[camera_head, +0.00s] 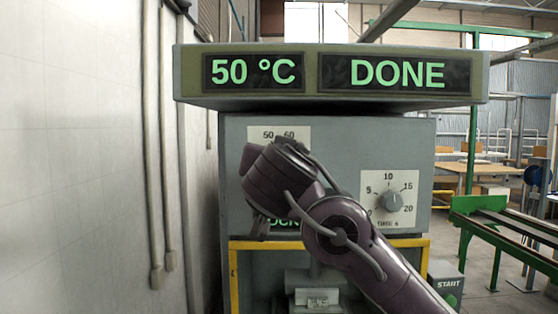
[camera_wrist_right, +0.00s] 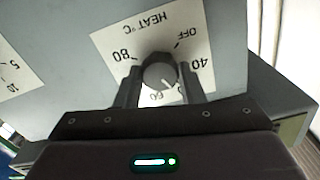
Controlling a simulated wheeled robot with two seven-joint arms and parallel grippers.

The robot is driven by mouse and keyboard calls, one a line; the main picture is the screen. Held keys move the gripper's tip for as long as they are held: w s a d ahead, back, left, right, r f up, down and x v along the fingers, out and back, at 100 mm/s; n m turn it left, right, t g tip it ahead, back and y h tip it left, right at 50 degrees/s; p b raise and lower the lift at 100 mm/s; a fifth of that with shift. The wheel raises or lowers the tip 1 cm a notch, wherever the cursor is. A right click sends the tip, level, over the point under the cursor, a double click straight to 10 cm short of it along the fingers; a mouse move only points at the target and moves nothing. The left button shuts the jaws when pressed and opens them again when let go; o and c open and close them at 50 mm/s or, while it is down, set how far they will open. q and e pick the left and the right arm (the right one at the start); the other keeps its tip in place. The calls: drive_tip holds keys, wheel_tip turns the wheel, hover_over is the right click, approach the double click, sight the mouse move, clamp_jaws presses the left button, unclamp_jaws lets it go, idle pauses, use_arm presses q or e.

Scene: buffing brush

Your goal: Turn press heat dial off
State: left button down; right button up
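The heat dial (camera_wrist_right: 160,74) is a round grey knob on a white plate (camera_wrist_right: 125,44) marked HEAT °C, seen upside down in the right wrist view. OFF, 40, 60 and 80 are printed around it. Its pale pointer mark lies between 60 and 40. My right gripper (camera_wrist_right: 160,80) has one finger on each side of the dial, seemingly with slim gaps. In the head view, my right gripper (camera_head: 266,212) covers the dial; only the top of its plate (camera_head: 268,132) shows. The press display (camera_head: 254,72) reads 50 °C. My left gripper is not in view.
A second display (camera_head: 388,73) reads DONE. A time dial (camera_head: 391,201) sits right of my right arm on the grey press front (camera_head: 330,130). A START button box (camera_head: 446,283) is low on the right. A wall with pipes (camera_head: 168,140) stands left.

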drive_tip(key=shift+c, duration=1.1)
drive_tip(key=shift+n, duration=0.3)
drive_tip(key=n+b, duration=0.1)
drive_tip(key=n, duration=1.8)
drive_tip(key=shift+n, duration=0.4)
